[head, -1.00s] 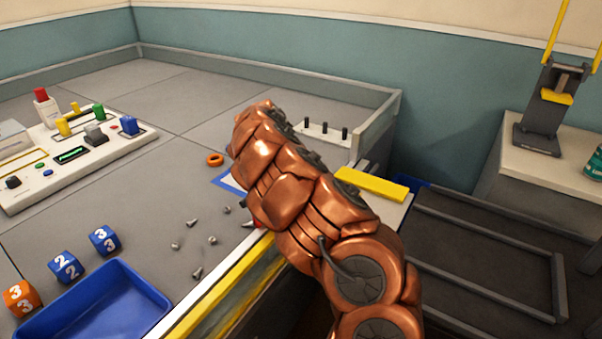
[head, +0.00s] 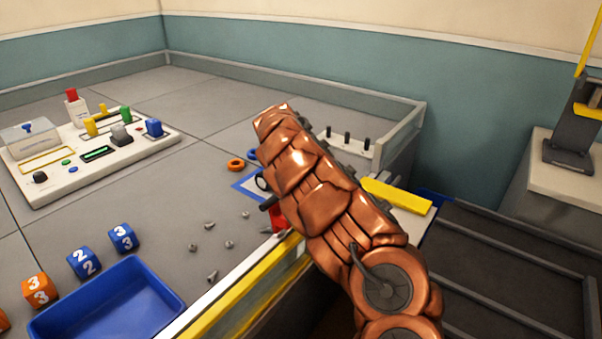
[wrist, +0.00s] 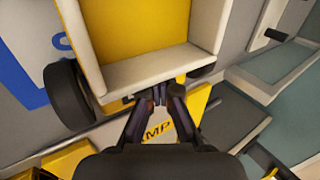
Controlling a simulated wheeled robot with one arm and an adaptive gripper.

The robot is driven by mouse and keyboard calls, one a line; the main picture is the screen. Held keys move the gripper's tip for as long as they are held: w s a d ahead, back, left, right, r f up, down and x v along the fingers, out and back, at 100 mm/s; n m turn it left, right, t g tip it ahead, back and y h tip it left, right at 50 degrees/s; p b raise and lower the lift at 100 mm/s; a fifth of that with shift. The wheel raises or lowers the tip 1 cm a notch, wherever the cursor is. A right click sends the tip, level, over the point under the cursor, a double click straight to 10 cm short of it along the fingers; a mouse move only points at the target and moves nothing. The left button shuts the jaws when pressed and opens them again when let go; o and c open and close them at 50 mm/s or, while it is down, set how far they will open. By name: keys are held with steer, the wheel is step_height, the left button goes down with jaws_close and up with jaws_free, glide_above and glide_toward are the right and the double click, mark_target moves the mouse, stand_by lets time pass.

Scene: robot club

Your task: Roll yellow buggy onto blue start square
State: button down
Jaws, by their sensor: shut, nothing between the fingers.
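The yellow buggy (wrist: 140,28) fills the upper middle of the wrist view, with a pale rim and a black wheel on its left. My gripper (wrist: 157,98) is shut and empty, with its fingertips at the buggy's near pale edge; I cannot tell whether they touch. The blue start square (wrist: 28,75) shows left of the wheel in the wrist view, as a blue outline with part of a blue letter. In the head view the start square (head: 241,187) is partly behind my arm, which hides most of the buggy and my fingertips. Black wheels show beside my arm.
An orange ring (head: 235,165), several loose screws, a blue tray (head: 105,305), number cubes and a control panel (head: 95,150) lie left. A low wall bounds the table.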

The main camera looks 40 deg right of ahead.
steer(key=shift+w+a+f+b, duration=0.15)
steer(key=shift+w+b, duration=0.1)
steer(key=shift+w, duration=0.3)
steer(key=shift+w+a+b, duration=0.2)
steer(key=shift+w+b, duration=0.05)
steer(key=shift+w, duration=0.3)
steer(key=shift+w+a+f+b, duration=0.15)
steer(key=shift+w+b, duration=0.1)
steer(key=shift+w, duration=0.3)
steer(key=shift+r, duration=0.15)
steer(key=shift+s+d+r, duration=0.1)
steer(key=shift+s+r, duration=0.05)
steer(key=shift+s+d+r, duration=0.15)
steer(key=shift+s+r, duration=0.15)
steer(key=shift+r, duration=0.05)
steer(key=shift+s+r, duration=0.3)
steer(key=shift+r, duration=0.25)
steer(key=shift+r+p, duration=1.05)
steer(key=shift+r, duration=3.5)
